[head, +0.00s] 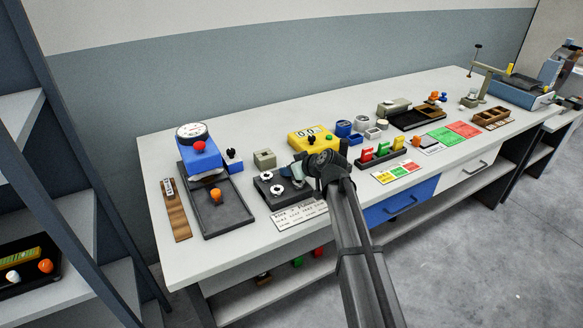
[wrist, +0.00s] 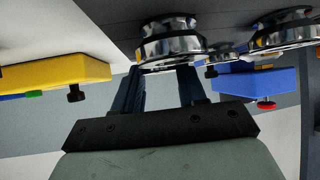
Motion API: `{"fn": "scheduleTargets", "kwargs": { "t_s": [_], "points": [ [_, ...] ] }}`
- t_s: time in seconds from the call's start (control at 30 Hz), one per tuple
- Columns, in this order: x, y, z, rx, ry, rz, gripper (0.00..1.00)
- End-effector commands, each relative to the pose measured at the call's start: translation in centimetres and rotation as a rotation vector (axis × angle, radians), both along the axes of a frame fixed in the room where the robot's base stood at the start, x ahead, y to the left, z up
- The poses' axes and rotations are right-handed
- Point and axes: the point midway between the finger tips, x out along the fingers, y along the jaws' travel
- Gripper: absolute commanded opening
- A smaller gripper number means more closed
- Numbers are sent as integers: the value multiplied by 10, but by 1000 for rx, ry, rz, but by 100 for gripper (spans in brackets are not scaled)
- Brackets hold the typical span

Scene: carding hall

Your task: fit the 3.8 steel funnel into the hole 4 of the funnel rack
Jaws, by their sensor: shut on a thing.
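The funnel rack (head: 291,199) is a dark block on the bench, with two steel funnels (head: 277,190) showing at its left part. My gripper (head: 294,173) is over the rack's right part, low and close to it. In the wrist view my gripper (wrist: 163,74) has its two blue fingers shut on a shiny steel funnel (wrist: 168,42). That funnel is close to the dark rack surface; I cannot tell whether it is seated in a hole. A smaller funnel (wrist: 221,55) and a larger one (wrist: 287,36) stand beside it. The hole numbers are not readable.
A yellow counter (head: 303,143) stands behind my gripper, and a green-grey block (head: 264,158) behind the rack. A blue dial gauge (head: 200,156) and dark tray (head: 222,214) are left. A printed card (head: 299,216) lies in front. Colored clips (head: 382,152) stand right.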

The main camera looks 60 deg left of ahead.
Motion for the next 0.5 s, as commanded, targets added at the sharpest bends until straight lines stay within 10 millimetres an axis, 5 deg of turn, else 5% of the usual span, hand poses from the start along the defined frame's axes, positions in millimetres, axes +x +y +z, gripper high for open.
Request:
{"fn": "scheduleTargets", "kwargs": {
  "t_s": [0.03,0.07,0.1,0.3,0.5],
  "points": [
    [0,0,-1,0,0,0,9],
    [0,0,-1,0,0,0,43],
    [0,0,-1,0,0,0,47],
    [0,0,-1,0,0,0,66],
    [0,0,-1,0,0,0,66]
  ]
}}
